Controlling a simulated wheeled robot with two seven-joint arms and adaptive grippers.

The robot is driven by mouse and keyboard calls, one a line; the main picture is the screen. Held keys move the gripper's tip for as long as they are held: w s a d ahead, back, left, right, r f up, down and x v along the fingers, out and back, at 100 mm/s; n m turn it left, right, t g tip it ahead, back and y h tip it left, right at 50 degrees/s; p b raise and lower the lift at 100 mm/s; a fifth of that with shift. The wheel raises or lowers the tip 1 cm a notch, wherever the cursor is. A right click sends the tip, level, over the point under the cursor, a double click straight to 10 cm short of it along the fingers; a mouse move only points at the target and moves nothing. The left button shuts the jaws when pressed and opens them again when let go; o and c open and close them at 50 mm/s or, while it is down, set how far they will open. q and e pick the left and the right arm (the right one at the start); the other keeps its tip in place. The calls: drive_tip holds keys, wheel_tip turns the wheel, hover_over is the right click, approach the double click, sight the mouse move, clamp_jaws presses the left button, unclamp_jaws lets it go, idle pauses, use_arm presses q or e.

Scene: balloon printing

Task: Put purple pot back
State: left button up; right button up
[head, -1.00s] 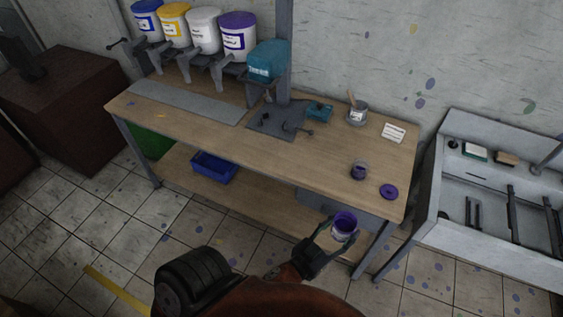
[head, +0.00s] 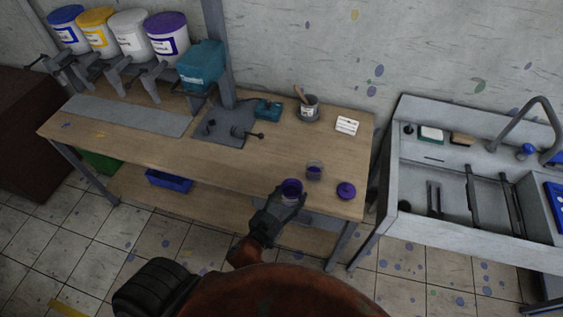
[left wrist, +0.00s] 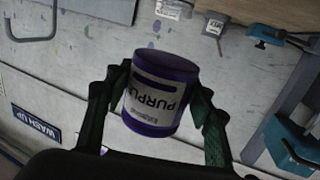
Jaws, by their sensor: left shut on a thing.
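A purple lid (head: 346,190) lies further right. My right gripper is not in view.
Several large paint buckets (head: 130,34) stand on a rack at the back left. A teal machine (head: 202,66) and a pot with a brush (head: 308,107) are behind. A sink (head: 450,200) stands to the right. The bench's middle is clear.

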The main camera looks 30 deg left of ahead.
use_arm(q)
drive_tip(key=w+a+p, duration=0.1)
drive_tip(key=w+a, duration=0.3)
drive_tip(key=w, duration=0.1)
hover_over(277, 169)
drive_tip(key=shift+m+h, duration=0.3)
drive_tip(key=shift+h, duration=0.1)
drive_tip(key=f, duration=0.8)
drive_tip(key=shift+s+d+f, duration=0.35)
drive_tip(key=shift+s+f, duration=0.05)
drive_tip(key=shift+w+a+f+b, duration=0.25)
drive_tip(key=shift+f+b, duration=0.05)
drive_tip(key=shift+f, duration=0.1)
wheel_tip(277, 169, down, 2)
drive_tip(key=shift+w+a+f, duration=0.1)
drive_tip(key=shift+f, duration=0.55)
drive_tip(key=o, duration=1.3)
drive_tip(key=shift+f, duration=0.15)
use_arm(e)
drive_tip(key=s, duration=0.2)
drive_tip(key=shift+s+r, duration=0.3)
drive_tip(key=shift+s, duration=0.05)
